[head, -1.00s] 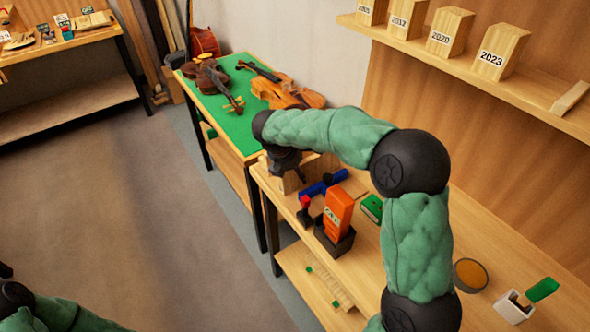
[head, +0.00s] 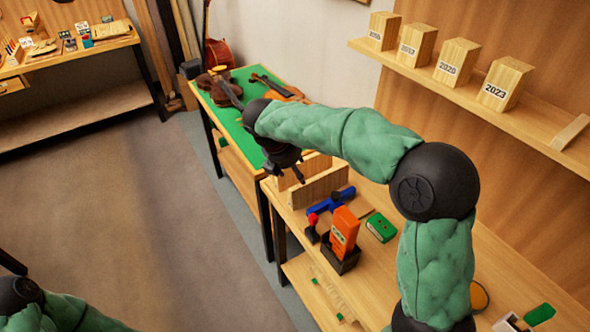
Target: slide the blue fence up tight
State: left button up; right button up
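The blue fence (head: 331,202) lies on the wooden bench, just in front of an upright wooden board (head: 318,188). A dark round part sits on the fence. My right gripper (head: 286,172) is black, points down and hangs at the left end of the wooden boards, up and to the left of the fence and apart from it in the picture. Its fingers are small and dark, so I cannot tell how far apart they are. My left arm shows only at the lower left corner; its gripper is out of view.
An orange box (head: 344,232) in a black holder, a red-topped item (head: 312,222) and a green box (head: 381,227) stand near the fence. Violins lie on the green-topped table (head: 228,125) behind. A shelf (head: 470,95) with year-marked wooden blocks runs along the right wall.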

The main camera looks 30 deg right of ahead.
aim_at(336, 200)
jog(key=z, duration=1.35)
